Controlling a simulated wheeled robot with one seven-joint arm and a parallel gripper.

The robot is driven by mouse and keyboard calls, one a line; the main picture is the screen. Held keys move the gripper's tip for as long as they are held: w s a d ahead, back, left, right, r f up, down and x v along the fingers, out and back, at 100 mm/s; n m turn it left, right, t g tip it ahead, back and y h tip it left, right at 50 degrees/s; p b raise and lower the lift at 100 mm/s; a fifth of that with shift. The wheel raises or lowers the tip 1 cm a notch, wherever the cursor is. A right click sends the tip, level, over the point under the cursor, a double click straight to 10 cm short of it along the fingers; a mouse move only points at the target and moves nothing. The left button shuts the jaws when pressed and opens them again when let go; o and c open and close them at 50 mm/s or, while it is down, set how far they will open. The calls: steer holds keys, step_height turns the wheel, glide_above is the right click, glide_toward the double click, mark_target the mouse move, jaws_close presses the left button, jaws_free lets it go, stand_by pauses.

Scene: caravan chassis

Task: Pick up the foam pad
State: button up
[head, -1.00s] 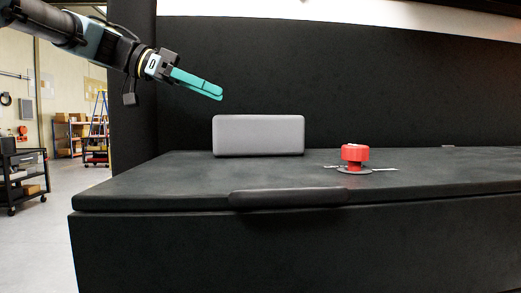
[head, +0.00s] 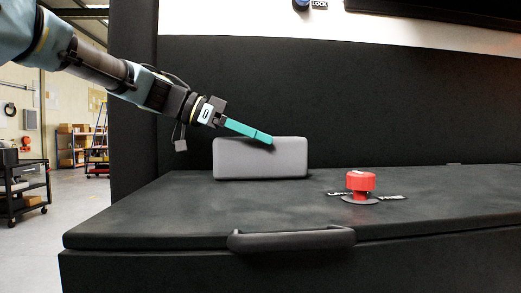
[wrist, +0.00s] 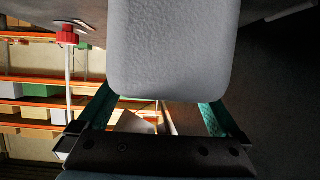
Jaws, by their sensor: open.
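The foam pad (head: 250,161) is a grey rounded block standing on its long edge on the black countertop, near the back panel. It fills the upper middle of the wrist view (wrist: 172,50). My gripper (head: 268,138) has teal fingers and reaches in from the upper left, its tips at the pad's top edge in the head view. In the wrist view the open fingers (wrist: 158,108) lie on either side of the pad's near end. I cannot tell whether they touch it.
A red knob (head: 360,182) on a round base stands on the countertop (head: 190,215) to the right of the pad. A dark handle (head: 291,240) juts from the front edge. The counter between pad and front edge is clear. A cart (head: 24,187) stands on the floor at far left.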

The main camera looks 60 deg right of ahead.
steer(key=shift+s+d+f, duration=0.3)
steer(key=shift+s+d, duration=0.05)
steer(key=shift+s, duration=0.05)
steer(key=c, duration=1.3)
steer(key=shift+r, duration=0.1)
